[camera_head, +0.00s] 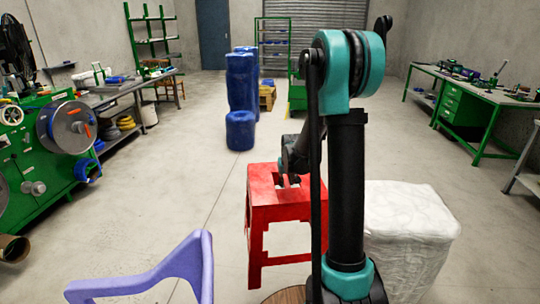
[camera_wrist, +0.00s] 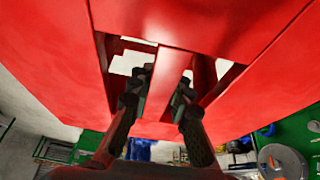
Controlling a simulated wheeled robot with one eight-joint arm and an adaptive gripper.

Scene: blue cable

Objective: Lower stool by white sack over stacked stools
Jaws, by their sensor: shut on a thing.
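A red stool (camera_head: 275,212) with slots in its seat is in the middle of the head view, just left of the white sack (camera_head: 412,230). My gripper (camera_head: 290,182) is at the seat top. In the wrist view the two fingers of my gripper (camera_wrist: 162,88) reach into the slots and are shut on the narrow bar between them; the red seat (camera_wrist: 230,25) fills most of that view. My arm hides part of the stool's right side and the sack's left edge. I cannot tell a separate stack of stools apart from this one.
A purple frame-like object (camera_head: 150,275) is at the lower left, and a round wooden top (camera_head: 288,295) is at the bottom edge. Blue drums (camera_head: 240,130) stand farther back. Green workbenches (camera_head: 470,100) line the right, a green machine (camera_head: 50,150) the left. The floor between is open.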

